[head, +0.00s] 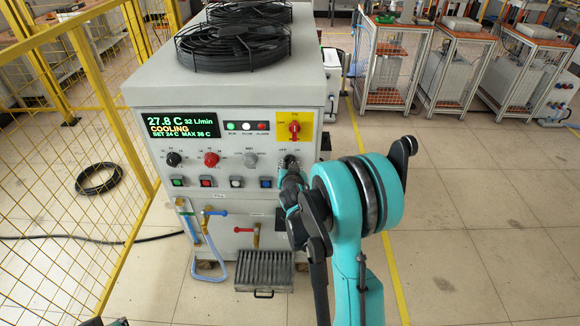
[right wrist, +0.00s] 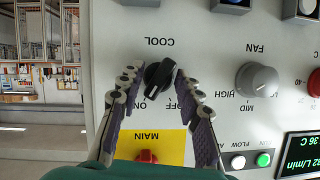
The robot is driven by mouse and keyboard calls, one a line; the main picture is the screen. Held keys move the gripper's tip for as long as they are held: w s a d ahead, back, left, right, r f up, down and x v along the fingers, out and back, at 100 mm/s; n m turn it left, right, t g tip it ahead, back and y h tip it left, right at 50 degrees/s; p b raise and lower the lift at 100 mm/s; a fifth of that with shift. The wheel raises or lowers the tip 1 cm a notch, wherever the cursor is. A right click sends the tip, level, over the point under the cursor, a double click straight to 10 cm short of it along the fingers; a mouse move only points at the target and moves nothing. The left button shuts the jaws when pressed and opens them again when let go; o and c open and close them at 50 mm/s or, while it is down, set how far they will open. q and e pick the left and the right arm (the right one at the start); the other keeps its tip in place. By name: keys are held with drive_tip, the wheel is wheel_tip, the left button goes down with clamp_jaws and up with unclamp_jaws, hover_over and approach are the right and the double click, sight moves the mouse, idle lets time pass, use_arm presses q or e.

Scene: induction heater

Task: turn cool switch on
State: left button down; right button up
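The cool switch is a black rotary knob (right wrist: 160,78) with a pale pointer mark, on the light grey panel. The right wrist view is upside down; the knob's pointer end is tilted down-left, toward the ON label and away from OFF. My right gripper (right wrist: 160,72) has its fingertips on either side of the knob, close to it, with only narrow gaps. In the head view, my right gripper (head: 288,168) is at the panel's right side and mostly hides the knob. The display (head: 182,124) reads COOLING and 27.8 C.
A red main switch (head: 294,127) on a yellow plate sits above the gripper. Other knobs, including the grey fan knob (head: 250,160), and square buttons (head: 207,181) are to the left. A metal grate (head: 263,270) projects below.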

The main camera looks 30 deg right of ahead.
drive_tip(key=shift+s, duration=0.1)
drive_tip(key=v, duration=1.2)
